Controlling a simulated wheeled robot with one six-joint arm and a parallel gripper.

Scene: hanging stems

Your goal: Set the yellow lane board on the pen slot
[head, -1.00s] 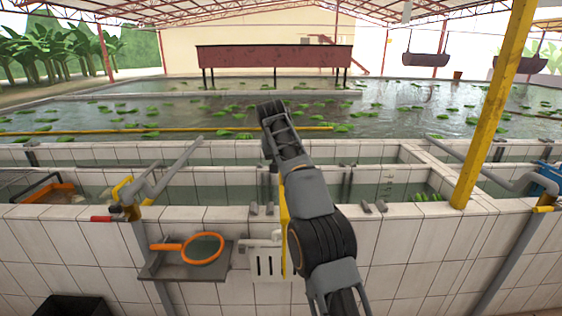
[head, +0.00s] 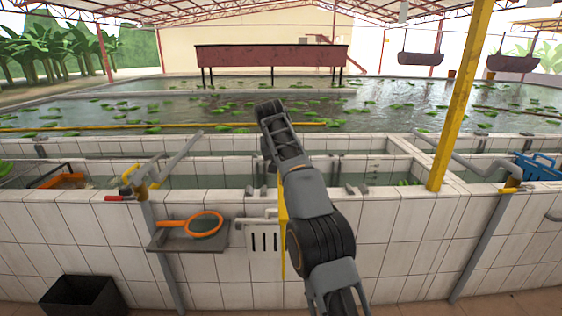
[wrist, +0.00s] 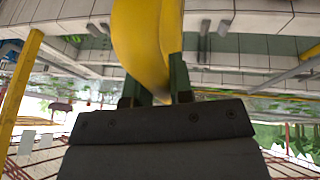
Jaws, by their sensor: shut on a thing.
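The yellow lane board (head: 283,238) shows in the head view as a thin upright strip beside my arm, in front of the white tiled tank wall. In the wrist view the board (wrist: 145,35) is large and curved, between the dark green fingers of my gripper (wrist: 156,88), which is shut on it. In the head view my arm hides the fingers and part of the board. Two pairs of short grey brackets, left (head: 261,191) and right (head: 357,189), sit on the front wall's rim; I cannot tell which is the pen slot. The board is apart from both.
An orange hand net (head: 205,223) lies on a grey shelf. A white slotted rack (head: 264,240) hangs beside it. A yellow post (head: 460,95) stands at the right, near a blue crate (head: 538,167). A black bin (head: 82,295) is at lower left. Grey pipes cross the rim.

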